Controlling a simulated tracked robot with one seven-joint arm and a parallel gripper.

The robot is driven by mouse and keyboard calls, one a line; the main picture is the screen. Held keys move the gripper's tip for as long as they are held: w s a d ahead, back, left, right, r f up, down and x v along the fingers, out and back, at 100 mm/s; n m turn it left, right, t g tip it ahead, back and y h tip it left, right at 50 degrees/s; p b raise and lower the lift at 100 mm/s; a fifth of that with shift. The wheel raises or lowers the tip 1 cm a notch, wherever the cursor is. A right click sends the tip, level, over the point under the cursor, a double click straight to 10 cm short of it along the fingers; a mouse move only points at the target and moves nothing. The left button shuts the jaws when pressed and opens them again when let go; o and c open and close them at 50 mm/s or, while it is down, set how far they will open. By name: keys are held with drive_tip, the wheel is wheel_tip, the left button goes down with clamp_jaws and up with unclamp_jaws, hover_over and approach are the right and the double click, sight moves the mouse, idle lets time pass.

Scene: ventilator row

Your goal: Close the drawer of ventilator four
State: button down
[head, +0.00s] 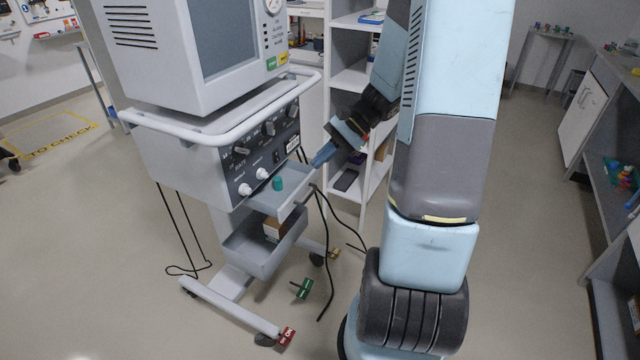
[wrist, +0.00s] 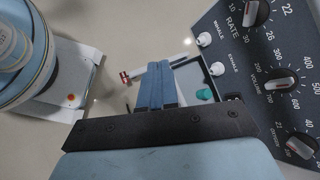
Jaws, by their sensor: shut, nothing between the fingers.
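The ventilator (head: 190,160) stands at the left of the head view on a wheeled base. I cannot read a number on it. Its shallow drawer (head: 296,197) is pulled out below the knob panel, with a small teal item (head: 277,184) inside. In the wrist view the drawer (wrist: 190,78) shows partly behind my fingers, with the teal item (wrist: 205,95) to their right. My gripper (head: 320,159) is shut and empty, above and near the outer end of the drawer. Its blue fingers (wrist: 158,84) are together in the wrist view. Whether they touch the drawer is unclear.
A grey open bin (head: 262,252) with a brown box (head: 275,229) sits under the drawer. Black cables (head: 321,250) hang beside it. A green tag-like item (head: 302,289) is near the floor, and a white shelf unit (head: 350,90) stands behind my gripper.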

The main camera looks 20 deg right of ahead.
drive_tip(key=w+d+f+m+t+y, duration=0.45)
drive_tip(key=d+f+m, duration=0.3)
drive_tip(key=f, duration=0.35)
drive_tip(key=m+t+h, duration=0.3)
drive_tip(key=m+t, duration=0.6)
approach(312, 180)
drive_tip(key=x, duration=0.7)
drive_tip(key=shift+d+f, duration=0.1)
drive_tip(key=shift+f, duration=0.05)
